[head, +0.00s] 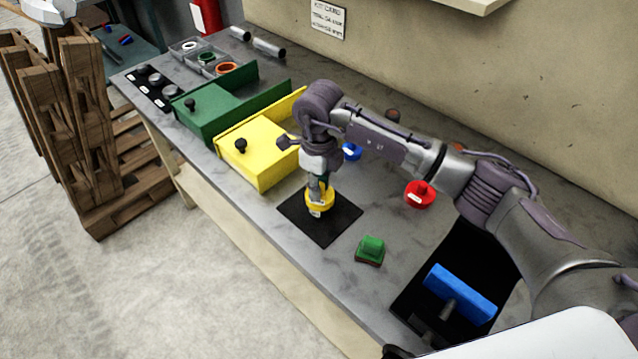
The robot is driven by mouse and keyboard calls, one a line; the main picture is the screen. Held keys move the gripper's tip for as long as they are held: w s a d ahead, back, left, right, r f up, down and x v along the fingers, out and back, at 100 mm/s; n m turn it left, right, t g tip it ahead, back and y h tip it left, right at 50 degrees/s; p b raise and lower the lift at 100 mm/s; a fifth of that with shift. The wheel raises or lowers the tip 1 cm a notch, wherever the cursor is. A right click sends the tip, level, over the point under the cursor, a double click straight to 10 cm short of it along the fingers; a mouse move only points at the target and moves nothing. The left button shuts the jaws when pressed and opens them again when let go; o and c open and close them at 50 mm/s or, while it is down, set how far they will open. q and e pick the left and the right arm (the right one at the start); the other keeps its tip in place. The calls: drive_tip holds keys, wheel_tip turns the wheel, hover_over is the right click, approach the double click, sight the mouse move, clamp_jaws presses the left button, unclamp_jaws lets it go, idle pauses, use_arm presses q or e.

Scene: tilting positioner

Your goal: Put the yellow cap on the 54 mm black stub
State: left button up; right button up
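The yellow cap (319,203) is a short round piece with a pale label, over the black square mat (332,232) in the middle of the bench. My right gripper (319,188) points down right at the top of the cap. Its fingers are small and partly hidden, so I cannot tell whether they grip the cap, or whether the cap touches the mat. Several dark round stubs (155,80) with pale labels stand on a black strip at the far left of the bench; I cannot read which is 54 mm. My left gripper is not in view.
A yellow drawer box (262,168) and a green one (205,118) stand left of the mat. A green block (371,248), a red cap (419,194) and a blue cap (352,152) lie around it. A blue piece (460,292) is at front right. Bins (205,60) stand behind.

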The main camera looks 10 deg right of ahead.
drive_tip(key=o, duration=0.4)
